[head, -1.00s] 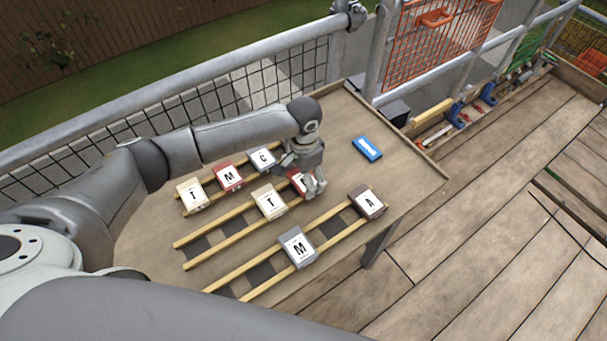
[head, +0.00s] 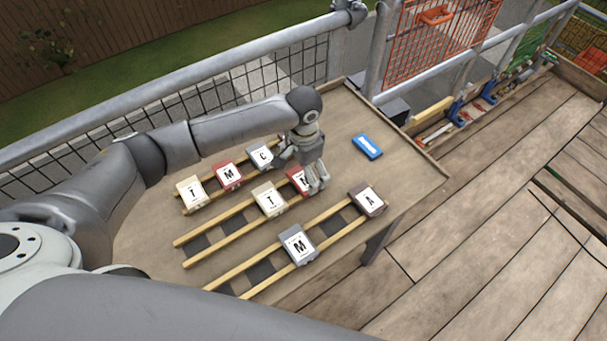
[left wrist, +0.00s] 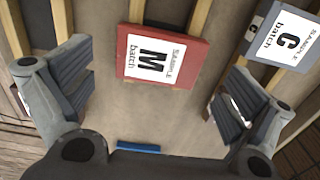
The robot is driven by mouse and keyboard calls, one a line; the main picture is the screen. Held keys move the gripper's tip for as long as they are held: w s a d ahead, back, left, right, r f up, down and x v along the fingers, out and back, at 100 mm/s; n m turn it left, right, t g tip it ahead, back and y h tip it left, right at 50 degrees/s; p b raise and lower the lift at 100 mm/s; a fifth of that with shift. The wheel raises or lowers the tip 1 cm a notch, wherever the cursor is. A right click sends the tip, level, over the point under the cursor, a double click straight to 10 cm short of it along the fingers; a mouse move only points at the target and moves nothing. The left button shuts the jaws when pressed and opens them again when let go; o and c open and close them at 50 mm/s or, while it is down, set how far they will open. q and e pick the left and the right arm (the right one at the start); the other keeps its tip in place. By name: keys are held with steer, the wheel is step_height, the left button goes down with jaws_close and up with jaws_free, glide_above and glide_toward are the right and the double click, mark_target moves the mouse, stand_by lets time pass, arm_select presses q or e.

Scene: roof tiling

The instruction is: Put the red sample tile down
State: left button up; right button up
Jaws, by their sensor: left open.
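The red sample tile (head: 296,179), marked M, lies at the right end of the middle pair of wooden rails, partly covered by my left gripper in the head view. In the left wrist view the red tile (left wrist: 163,58) lies face up ahead of and between the spread fingers, with clear space between it and both. My left gripper (head: 317,181) is open and empty beside the tile's right edge. A second red tile (head: 228,175), also marked M, sits on the back rails. My right gripper is not in view.
A cream T tile (head: 268,200) shares the middle rails. The back rails also hold a cream tile (head: 192,193) and a grey C tile (head: 262,157). A grey M tile (head: 298,245) and a dark A tile (head: 368,199) are on the front rails. A blue object (head: 367,147) lies right.

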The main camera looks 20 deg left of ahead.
mark_target(304, 179)
arm_select(q)
step_height(304, 179, up, 10)
steer(key=b, duration=0.1)
steer(key=shift+r, duration=0.15)
stand_by(0.5)
